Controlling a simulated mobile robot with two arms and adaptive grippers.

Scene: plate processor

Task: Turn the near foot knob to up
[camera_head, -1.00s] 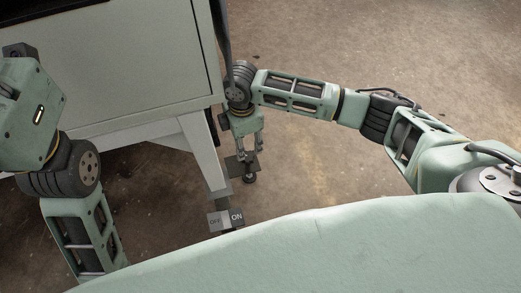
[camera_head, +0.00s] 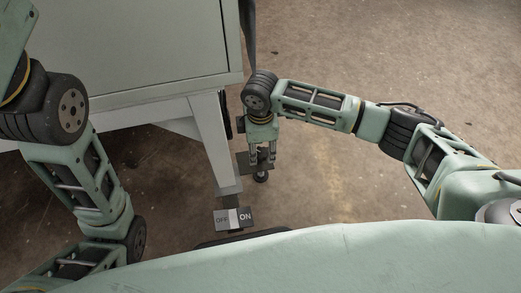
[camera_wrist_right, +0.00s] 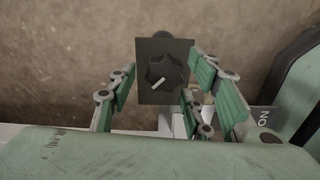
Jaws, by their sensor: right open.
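The near foot knob (camera_wrist_right: 167,71) is a dark lobed knob with a white pointer line, set on a dark square plate (camera_wrist_right: 151,50). In the right wrist view the pointer slants, its left end lower than its right. My right gripper (camera_head: 262,164) points down over the plate beside the machine's leg. In the right wrist view my right gripper (camera_wrist_right: 160,76) is open, with its fingers on either side of the knob and plate. I cannot tell whether they touch. In the head view the fingers hide most of the knob. My left gripper is out of view.
The machine's pale cabinet (camera_head: 150,45) and its leg (camera_head: 217,140) stand left of my right gripper. A grey OFF/ON block (camera_head: 234,220) sits on the low bar in front. The brown floor (camera_head: 340,190) to the right is clear.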

